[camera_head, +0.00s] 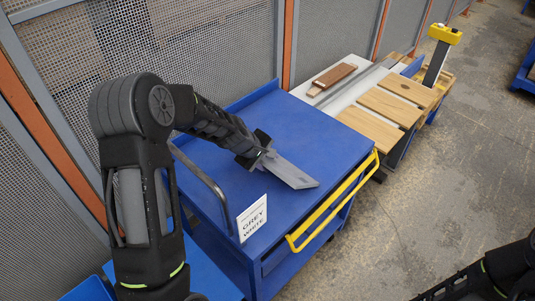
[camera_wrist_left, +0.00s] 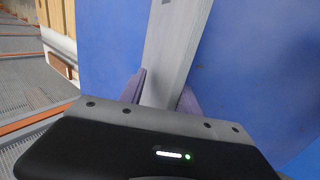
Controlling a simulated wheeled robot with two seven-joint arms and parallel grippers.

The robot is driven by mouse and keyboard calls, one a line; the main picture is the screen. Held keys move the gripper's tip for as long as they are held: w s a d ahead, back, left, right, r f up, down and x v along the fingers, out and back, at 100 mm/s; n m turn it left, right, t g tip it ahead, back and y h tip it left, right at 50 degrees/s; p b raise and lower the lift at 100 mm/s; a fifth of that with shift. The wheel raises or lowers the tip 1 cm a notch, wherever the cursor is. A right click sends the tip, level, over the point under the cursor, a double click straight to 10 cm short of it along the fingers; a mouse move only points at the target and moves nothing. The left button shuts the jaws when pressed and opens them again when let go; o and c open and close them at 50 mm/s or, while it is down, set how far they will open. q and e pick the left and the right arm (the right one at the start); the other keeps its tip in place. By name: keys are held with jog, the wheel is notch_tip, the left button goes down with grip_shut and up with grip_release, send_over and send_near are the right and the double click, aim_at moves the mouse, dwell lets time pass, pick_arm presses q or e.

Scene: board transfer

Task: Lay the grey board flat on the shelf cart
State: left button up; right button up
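The grey board (camera_head: 290,172) is a narrow light-grey plank over the top of the blue shelf cart (camera_head: 310,125). My left gripper (camera_head: 262,157) is shut on one end of it, and the board's other end points toward the cart's yellow handle. In the left wrist view the board (camera_wrist_left: 178,45) runs out between the two fingers of the gripper (camera_wrist_left: 163,95), with the blue cart top (camera_wrist_left: 250,75) behind it. I cannot tell whether the board touches the cart top. Part of my right arm shows at the lower right, but its gripper is outside the picture.
A white sign (camera_head: 252,218) reading GREY and WHITE stands at the cart's near edge. A yellow handle (camera_head: 335,202) runs along the right side. Behind is a table with wooden boards (camera_head: 390,105) and a brown board (camera_head: 333,77). Mesh fencing (camera_head: 200,45) lines the back. The rest of the cart top looks clear.

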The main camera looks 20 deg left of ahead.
aim_at(261, 162)
pick_arm(q)
jog(key=shift+r, duration=0.1)
pick_arm(e)
jog(key=shift+d+r, duration=0.1)
jog(key=shift+r, duration=0.5)
pick_arm(q)
jog(key=shift+s+a+r, duration=0.2)
jog(key=shift+s+a, duration=0.05)
jog(key=shift+s, duration=0.3)
jog(key=shift+s+a+r, duration=0.15)
jog(key=shift+s+r, duration=0.05)
jog(key=shift+s, duration=0.25)
jog(key=shift+s+a+r, duration=0.1)
jog(key=shift+s+r, duration=0.05)
jog(key=shift+s, duration=0.3)
pick_arm(e)
jog(key=shift+f, duration=0.25)
pick_arm(q)
jog(key=s, duration=0.1)
jog(key=s+a+r, duration=0.1)
jog(key=shift+s+r, duration=0.1)
jog(key=shift+s, duration=0.3)
pick_arm(e)
jog(key=shift+f, duration=0.15)
pick_arm(q)
jog(key=shift+o, duration=0.5)
